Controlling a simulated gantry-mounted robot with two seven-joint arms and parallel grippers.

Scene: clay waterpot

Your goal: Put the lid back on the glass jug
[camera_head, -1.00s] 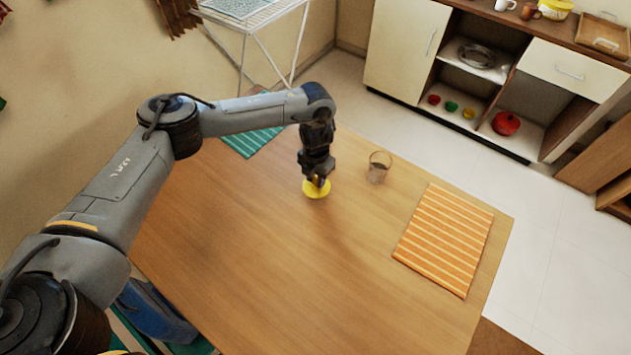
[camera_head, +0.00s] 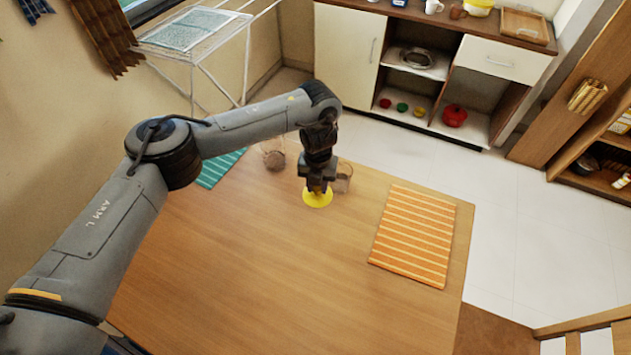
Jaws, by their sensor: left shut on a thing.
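My left gripper (camera_head: 318,188) is shut on a round yellow lid (camera_head: 317,200), which is roughly level. I cannot tell how far the lid is above the wooden table (camera_head: 260,260). A clear glass vessel (camera_head: 344,179) stands just behind and right of the gripper, partly hidden by it. A second clear vessel (camera_head: 272,156) stands further left near the table's back edge, partly hidden by my arm. Both are small and faint, so I cannot tell for sure which one is the glass jug. My right gripper is out of view.
An orange striped mat (camera_head: 414,235) lies at the table's right, and a teal mat (camera_head: 219,168) at the back left. The table's middle and front are clear. A cabinet (camera_head: 430,70) and a white wire rack (camera_head: 195,40) stand beyond the table.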

